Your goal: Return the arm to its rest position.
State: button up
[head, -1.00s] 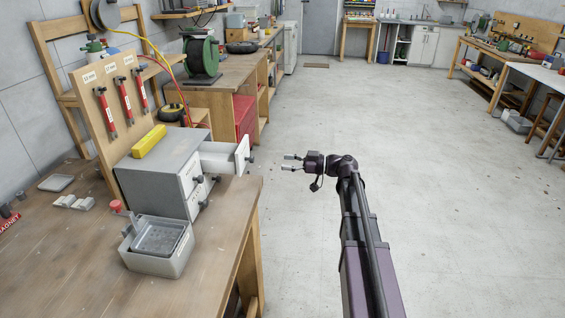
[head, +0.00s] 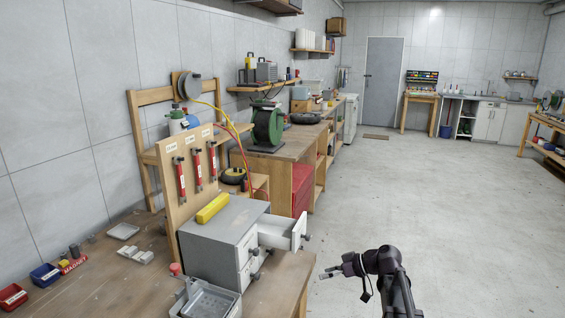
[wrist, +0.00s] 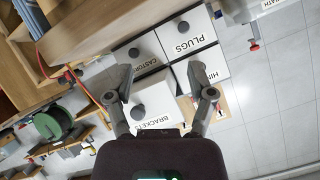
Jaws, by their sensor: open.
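My gripper (head: 328,274) is open and empty at the lower middle of the head view, to the right of the grey drawer cabinet (head: 215,236). It is held above the floor, apart from the cabinet. In the wrist view my gripper (wrist: 163,90) has its two fingers spread, with labelled drawer fronts beyond them, reading PLUGS (wrist: 187,38) and BRACKETS (wrist: 152,98) among others. In the head view one top drawer (head: 284,233) stands pulled out toward my gripper.
The wooden workbench (head: 112,278) fills the lower left. A yellow block (head: 212,208) lies on the cabinet, and a grey tray (head: 207,300) sits before it. A green hose reel (head: 267,126) stands on the bench behind. The floor (head: 440,200) to the right is clear.

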jog(key=s+d+f+m+g+h+p, duration=0.1)
jog(key=s+m+h+p, duration=0.2)
jog(key=s+m+h, duration=0.2)
jog(key=s+d+f+m+g+h+p, duration=0.1)
jog(key=s+d+m+g+h+p, duration=0.1)
jog(key=s+h, duration=0.5)
jog(key=shift+s+f+m+p, duration=0.3)
jog(key=shift+s+m+p, duration=0.55)
jog(key=shift+s+m, duration=0.85)
jog(key=shift+s+n, duration=0.2)
jog(key=shift+n, duration=0.1)
jog(key=shift+r, duration=0.1)
